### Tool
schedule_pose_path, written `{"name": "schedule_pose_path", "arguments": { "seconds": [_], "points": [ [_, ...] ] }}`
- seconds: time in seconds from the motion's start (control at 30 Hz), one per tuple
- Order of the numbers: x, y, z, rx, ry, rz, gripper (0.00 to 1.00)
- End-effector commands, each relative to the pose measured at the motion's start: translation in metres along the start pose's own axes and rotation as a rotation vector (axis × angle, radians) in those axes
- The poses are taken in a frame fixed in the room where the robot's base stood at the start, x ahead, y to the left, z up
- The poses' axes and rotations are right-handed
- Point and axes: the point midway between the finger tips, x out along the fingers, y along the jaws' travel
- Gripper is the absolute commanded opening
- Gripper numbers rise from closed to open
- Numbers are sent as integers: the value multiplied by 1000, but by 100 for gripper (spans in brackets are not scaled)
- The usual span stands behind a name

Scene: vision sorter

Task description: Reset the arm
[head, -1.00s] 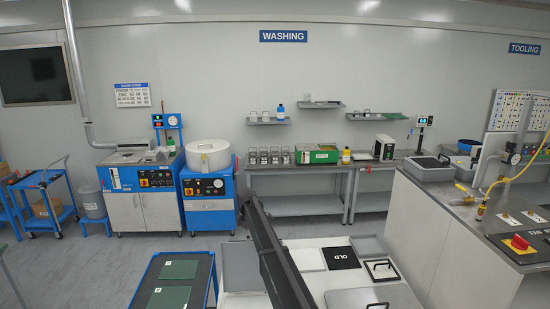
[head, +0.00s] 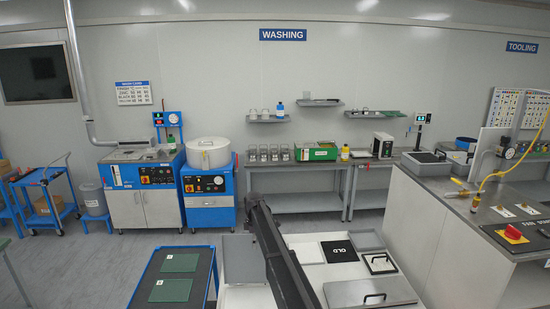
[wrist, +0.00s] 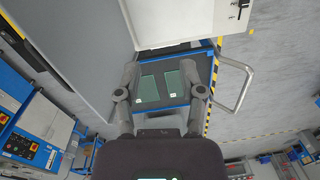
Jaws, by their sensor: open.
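My gripper (wrist: 162,78) shows in the wrist view with its two fingers spread wide apart. It is open, and nothing is between the fingers. Beyond the fingers lies a blue-edged cart with a dark top (wrist: 205,64) carrying two green plates, a left one (wrist: 148,89) and a right one (wrist: 174,84). In the head view my dark arm (head: 276,250) slants across the lower middle. My gripper cannot be made out there.
In the head view the blue cart (head: 204,262) stands left of my arm. White trays hold a black "OLD" plate (head: 339,252) and handled lids (head: 370,292) right of it. A steel bench (head: 440,185) stands at right. Washing machines and a wall bench (head: 290,192) line the back; the floor before them is clear.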

Motion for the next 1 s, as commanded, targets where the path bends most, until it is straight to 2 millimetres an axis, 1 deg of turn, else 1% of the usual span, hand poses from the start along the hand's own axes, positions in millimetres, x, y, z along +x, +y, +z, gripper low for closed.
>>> {"name": "schedule_pose_path", "arguments": {
  "seconds": [0.03,0.27,0.37,0.47,0.5,0.67,0.7,0.77,0.8,0.87,0.9,0.97,1.0],
  "points": [
    [6,-9,7,20,0,1,51],
    [28,-47,46,176,3,6,51],
    [42,-72,70,275,4,10,51],
    [61,-106,99,403,7,14,51],
    [69,-121,112,461,8,16,51],
    [99,-180,158,698,15,23,51],
    [107,-196,168,757,17,25,51],
    [118,-218,184,845,20,28,51],
    [125,-234,194,905,22,30,51],
    [137,-257,208,993,25,32,51],
    [144,-273,217,1052,27,33,51],
    [155,-297,229,1139,31,35,51],
    [162,-312,237,1195,33,36,51]
  ]
}}
